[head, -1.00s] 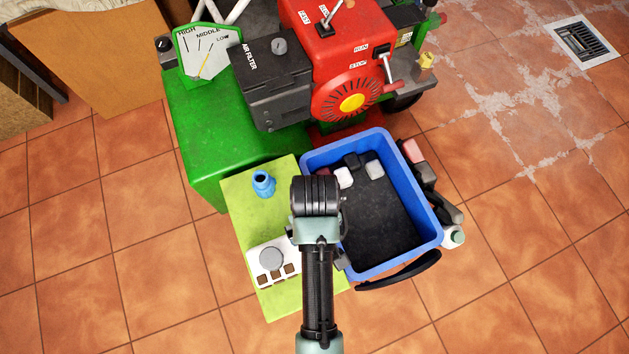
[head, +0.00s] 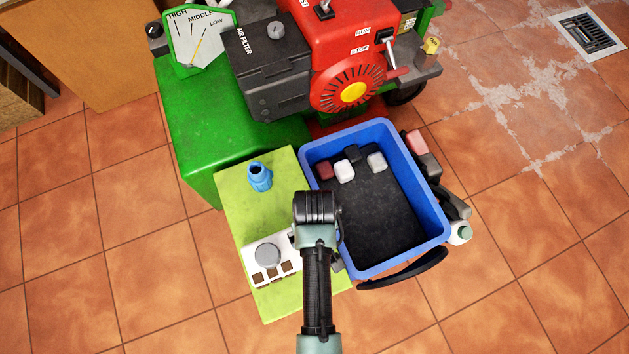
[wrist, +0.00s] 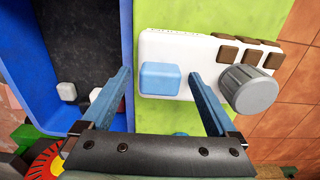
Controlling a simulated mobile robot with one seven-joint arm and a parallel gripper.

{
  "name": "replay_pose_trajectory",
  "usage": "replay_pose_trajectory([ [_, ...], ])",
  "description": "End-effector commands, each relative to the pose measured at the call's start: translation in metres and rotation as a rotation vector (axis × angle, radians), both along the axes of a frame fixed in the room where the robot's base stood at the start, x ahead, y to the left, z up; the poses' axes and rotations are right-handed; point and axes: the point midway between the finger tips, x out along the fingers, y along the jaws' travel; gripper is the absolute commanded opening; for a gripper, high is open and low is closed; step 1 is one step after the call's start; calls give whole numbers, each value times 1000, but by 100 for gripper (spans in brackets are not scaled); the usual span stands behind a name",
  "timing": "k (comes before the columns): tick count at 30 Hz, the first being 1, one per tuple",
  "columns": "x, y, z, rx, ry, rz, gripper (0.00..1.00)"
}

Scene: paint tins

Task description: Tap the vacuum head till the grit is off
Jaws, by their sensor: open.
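My gripper (wrist: 161,74) is open in the wrist view, with its blue-grey fingers spread. A light blue block (wrist: 161,79) on a white panel (wrist: 200,46) shows between the fingers; I cannot tell whether they touch it. The panel also carries a grey round knob (wrist: 248,90) and brown squares. In the head view my arm hides the fingertips and part of the white panel (head: 250,258). I cannot pick out a vacuum head or grit for certain in either view.
The panel lies on a lime green board (head: 230,205) with a blue bottle-like piece (head: 260,177). A blue bin (head: 437,215) holding small blocks stands to the right. A red and green machine (head: 352,45) stands behind. Tiled floor (head: 130,260) is clear at left.

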Motion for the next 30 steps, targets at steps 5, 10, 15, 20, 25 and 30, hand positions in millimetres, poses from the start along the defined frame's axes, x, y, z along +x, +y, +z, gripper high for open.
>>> replay_pose_trajectory([
  [5,0,0,0,0,0,0,74],
  [10,0,0,0,0,0,0,43],
  [15,0,0,0,0,0,0,13],
  [20,0,0,0,0,1,0,0],
  [25,0,0,3,0,0,0,0],
  [30,0,0,16,0,-1,0,0],
])
